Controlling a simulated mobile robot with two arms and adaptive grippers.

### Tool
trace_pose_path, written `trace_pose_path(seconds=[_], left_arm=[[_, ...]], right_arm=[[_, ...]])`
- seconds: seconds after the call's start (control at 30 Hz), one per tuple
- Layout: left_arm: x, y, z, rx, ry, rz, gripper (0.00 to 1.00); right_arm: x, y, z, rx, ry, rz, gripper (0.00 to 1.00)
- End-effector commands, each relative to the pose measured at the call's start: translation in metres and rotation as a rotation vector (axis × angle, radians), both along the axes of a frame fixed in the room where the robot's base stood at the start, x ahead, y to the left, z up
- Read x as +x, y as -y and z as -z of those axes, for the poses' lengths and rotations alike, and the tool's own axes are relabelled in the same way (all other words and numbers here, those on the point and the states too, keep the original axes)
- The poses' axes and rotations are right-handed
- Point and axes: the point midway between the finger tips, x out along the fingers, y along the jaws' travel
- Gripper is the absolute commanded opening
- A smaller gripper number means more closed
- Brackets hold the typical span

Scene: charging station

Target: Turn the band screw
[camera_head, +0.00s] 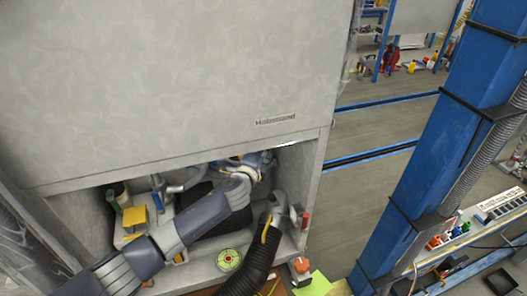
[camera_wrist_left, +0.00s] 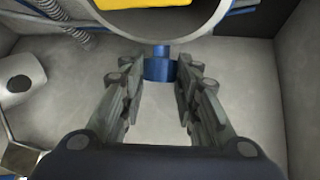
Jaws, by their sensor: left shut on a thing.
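The band screw (camera_wrist_left: 160,68) is a blue, short cylinder below a grey round band (camera_wrist_left: 190,35) in the left wrist view. My left gripper (camera_wrist_left: 161,82) has its two dark fingers on either side of the screw, shut on it at the tips. In the head view my left arm reaches from the lower left into the open cabinet bay, where its end (camera_head: 240,165) is partly hidden under the upper panel. The screw cannot be made out in the head view. My right gripper is in neither view.
The cabinet's large grey panel (camera_head: 190,80) overhangs the bay. A black corrugated hose (camera_head: 255,262) stands at the bay's front right. A yellow box (camera_head: 134,216) and a round green piece (camera_head: 229,260) are near my arm. A blue post (camera_head: 430,130) rises at right.

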Motion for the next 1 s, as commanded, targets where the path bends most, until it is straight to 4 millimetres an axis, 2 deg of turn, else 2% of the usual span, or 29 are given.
trace_pose_path(seconds=[0.53, 0.57, 0.63, 1.0], left_arm=[[-0.0003, -0.0006, 0.0013, 0.010, -0.014, -0.002, 0.06], [-0.0003, -0.0006, 0.0013, 0.010, -0.014, -0.002, 0.34], [-0.0002, -0.0006, 0.0012, 0.009, -0.013, -0.002, 0.49], [-0.0010, -0.0005, -0.0002, 0.008, -0.011, -0.001, 0.49]], right_arm=[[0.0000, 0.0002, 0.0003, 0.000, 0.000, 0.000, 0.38], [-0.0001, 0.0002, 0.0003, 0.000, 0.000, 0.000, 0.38], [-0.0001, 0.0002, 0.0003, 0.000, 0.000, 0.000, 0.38], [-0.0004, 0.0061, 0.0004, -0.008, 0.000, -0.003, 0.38]])
